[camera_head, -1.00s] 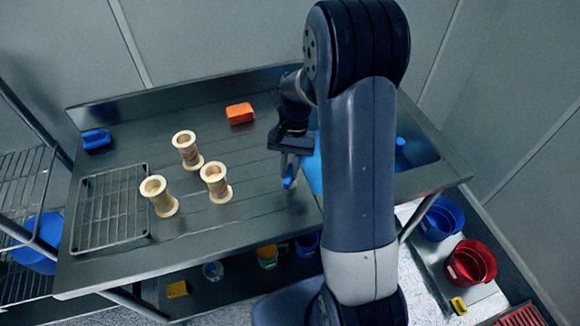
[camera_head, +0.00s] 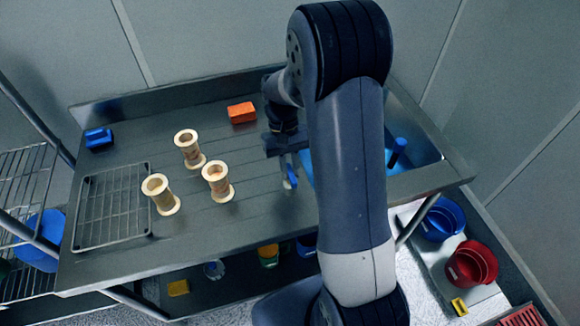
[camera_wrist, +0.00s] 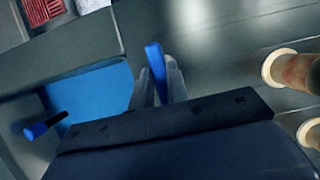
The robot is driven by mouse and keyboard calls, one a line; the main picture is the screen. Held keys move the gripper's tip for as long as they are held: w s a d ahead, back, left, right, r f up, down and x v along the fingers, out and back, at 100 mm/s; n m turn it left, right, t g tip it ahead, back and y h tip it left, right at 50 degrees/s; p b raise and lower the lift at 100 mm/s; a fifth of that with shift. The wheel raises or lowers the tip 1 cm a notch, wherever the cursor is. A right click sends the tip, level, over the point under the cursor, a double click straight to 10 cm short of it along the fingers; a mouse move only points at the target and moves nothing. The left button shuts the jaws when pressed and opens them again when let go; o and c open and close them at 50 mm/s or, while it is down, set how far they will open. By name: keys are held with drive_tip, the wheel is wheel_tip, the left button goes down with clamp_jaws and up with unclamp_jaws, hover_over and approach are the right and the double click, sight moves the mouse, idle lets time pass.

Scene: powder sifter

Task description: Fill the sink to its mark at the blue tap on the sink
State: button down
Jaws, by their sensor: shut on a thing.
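My gripper (camera_wrist: 158,88) is shut on a slim blue handle (camera_wrist: 155,62), upright between the fingers in the wrist view. In the head view this blue handle (camera_head: 291,178) shows below my wrist, left of the sink. The sink holds a flat bright blue surface (camera_wrist: 95,95), left of my gripper in the wrist view; it also shows right of my arm in the head view (camera_head: 424,154). A separate blue-ended stem (camera_wrist: 36,130) rises by the sink; it also shows in the head view (camera_head: 398,149). My arm hides much of the sink. I cannot make out a fill mark.
Several pale spools, one of them (camera_head: 188,147) at the back, stand on the steel counter (camera_head: 250,215) beside a wire rack (camera_head: 112,207). An orange block (camera_head: 241,112) and a blue block (camera_head: 98,138) lie near the back. Blue (camera_head: 442,219) and red (camera_head: 471,264) buckets stand lower right.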

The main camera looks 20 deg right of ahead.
idle(0.3)
drive_tip(key=c, duration=1.4)
unclamp_jaws()
drive_tip(key=b+v, duration=0.1)
drive_tip(key=v, duration=1)
drive_tip(key=shift+s, duration=0.1)
drive_tip(key=shift+f, duration=0.1)
drive_tip(key=p+x, duration=0.1)
drive_tip(key=x, duration=0.9)
drive_tip(key=shift+s+f, duration=0.1)
drive_tip(key=shift+f, duration=0.2)
